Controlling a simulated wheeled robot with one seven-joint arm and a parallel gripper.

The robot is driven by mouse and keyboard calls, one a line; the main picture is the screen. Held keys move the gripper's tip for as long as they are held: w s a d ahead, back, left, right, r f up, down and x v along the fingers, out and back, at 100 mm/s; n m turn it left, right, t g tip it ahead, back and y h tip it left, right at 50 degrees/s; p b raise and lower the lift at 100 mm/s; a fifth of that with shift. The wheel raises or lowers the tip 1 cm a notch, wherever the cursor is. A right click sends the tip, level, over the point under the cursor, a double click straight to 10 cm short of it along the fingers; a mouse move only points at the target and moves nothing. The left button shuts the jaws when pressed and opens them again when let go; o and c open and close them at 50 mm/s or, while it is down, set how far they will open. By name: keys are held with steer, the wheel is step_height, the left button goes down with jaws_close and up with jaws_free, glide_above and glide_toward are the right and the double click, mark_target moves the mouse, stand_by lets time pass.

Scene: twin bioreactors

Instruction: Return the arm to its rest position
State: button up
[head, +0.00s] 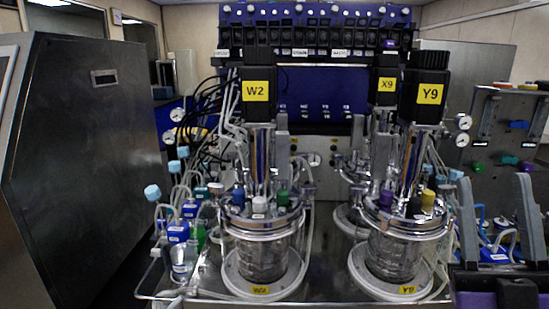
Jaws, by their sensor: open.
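My gripper (495,182) is at the lower right edge of the head view. Its two grey fingers point up and stand well apart, with no object held between them. Its dark body is cut off by the bottom of the picture. The rest of my arm is out of view. The gripper appears in front of the right end of the bench, to the right of the glass vessel with the Y9 motor (431,93). I cannot tell how far it is from the tubing and bottles behind it.
The W2 vessel (262,258) and Y9 vessel (396,258) stand on a metal bench with tubes and small bottles around them. The X9 motor (386,84) stands behind. A large steel cabinet (85,150) fills the left. A grey panel with gauges (500,125) is at right.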

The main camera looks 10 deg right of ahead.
steer(key=s+a+f+m+g, duration=0.2)
steer(key=f+g, duration=0.1)
steer(key=f, duration=0.4)
steer(key=s+a+f+m+g+h, duration=0.1)
steer(key=a+f+m+g, duration=0.1)
steer(key=f, duration=0.5)
steer(key=s+a+f+m+g, duration=0.2)
steer(key=f+g, duration=0.1)
steer(key=f, duration=0.5)
steer(key=s+a+f+n+g+y, duration=0.1)
steer(key=s+a+f+g+y, duration=0.2)
steer(key=s+f, duration=0.4)
steer(key=s+a+f+n+g+y, duration=0.1)
steer(key=s+a+f+g+y, duration=0.2)
steer(key=s+f, duration=0.4)
steer(key=s+a, duration=0.1)
steer(key=s, duration=0.1)
steer(key=shift+s+a+g, duration=0.25)
steer(key=shift+s+g, duration=0.05)
steer(key=shift+g, duration=0.1)
